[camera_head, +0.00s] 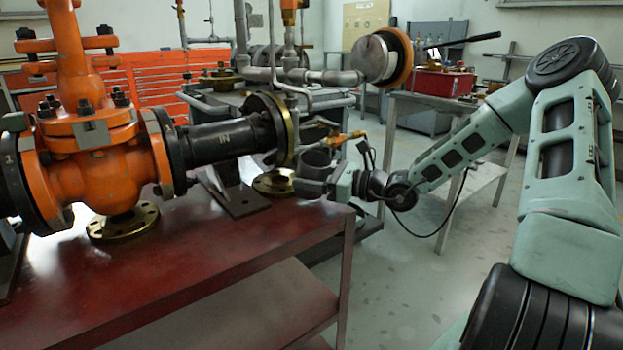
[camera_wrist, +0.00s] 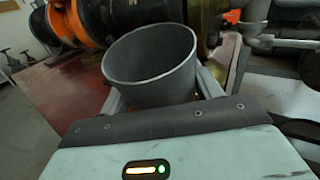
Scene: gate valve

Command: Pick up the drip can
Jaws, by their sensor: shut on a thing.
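The drip can (camera_head: 314,161) is a dark grey, open-topped round can, and in the wrist view the can (camera_wrist: 150,62) shows its empty inside and wide rim. My gripper (camera_head: 312,186) is shut on the can, with a finger on each side of it; the fingers also show in the wrist view (camera_wrist: 160,88). The can is roughly upright, at the right end of the red table. I cannot tell whether its bottom touches the tabletop.
An orange gate valve (camera_head: 95,150) with a black flanged pipe (camera_head: 222,142) stands on the dark red table (camera_head: 190,250). A brass flange (camera_head: 275,183) lies just left of the can. A brass fitting (camera_head: 345,137) is close behind the can. Open floor (camera_head: 440,285) lies to the right.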

